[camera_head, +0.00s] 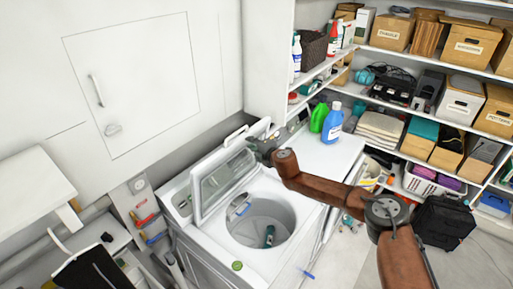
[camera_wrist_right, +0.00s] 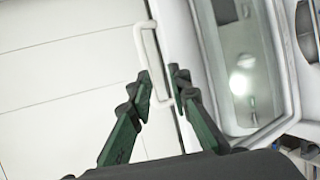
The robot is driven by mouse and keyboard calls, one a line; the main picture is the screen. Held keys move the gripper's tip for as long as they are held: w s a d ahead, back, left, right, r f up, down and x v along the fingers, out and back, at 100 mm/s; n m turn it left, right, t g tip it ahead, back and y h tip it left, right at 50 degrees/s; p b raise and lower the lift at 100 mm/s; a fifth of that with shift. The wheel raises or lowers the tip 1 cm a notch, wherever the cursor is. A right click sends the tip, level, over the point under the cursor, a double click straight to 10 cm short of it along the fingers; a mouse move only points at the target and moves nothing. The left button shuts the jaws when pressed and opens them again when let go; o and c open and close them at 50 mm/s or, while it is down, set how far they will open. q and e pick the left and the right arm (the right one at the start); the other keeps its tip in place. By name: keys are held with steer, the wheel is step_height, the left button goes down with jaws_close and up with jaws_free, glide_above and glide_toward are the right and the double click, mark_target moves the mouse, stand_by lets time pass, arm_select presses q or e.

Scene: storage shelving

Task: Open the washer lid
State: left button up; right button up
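The white washer (camera_head: 215,250) stands at the centre of the head view. Its lid (camera_head: 197,203), with a glass pane, is tilted up and the round drum opening shows below it. A small dark item (camera_head: 269,236) lies in the drum. My right gripper (camera_head: 256,144) is beside the lid's upper right edge. In the right wrist view, my right gripper (camera_wrist_right: 162,92) has its fingers apart, with the end of a white bar handle (camera_wrist_right: 153,55) between them in the picture; I cannot tell whether they touch. The framed glass pane (camera_wrist_right: 236,70) is right of them. My left gripper is not in view.
A green bottle (camera_head: 318,117) and a blue bottle (camera_head: 333,124) stand on the white surface right of the washer. Shelves with boxes (camera_head: 391,32) fill the right side. A white cabinet door (camera_head: 135,80) is behind on the left. Some floor at right is clear.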

steer(key=v, duration=0.5)
steer(key=shift+s+a, duration=0.1)
steer(key=shift+f, duration=0.1)
steer(key=shift+c, duration=0.6)
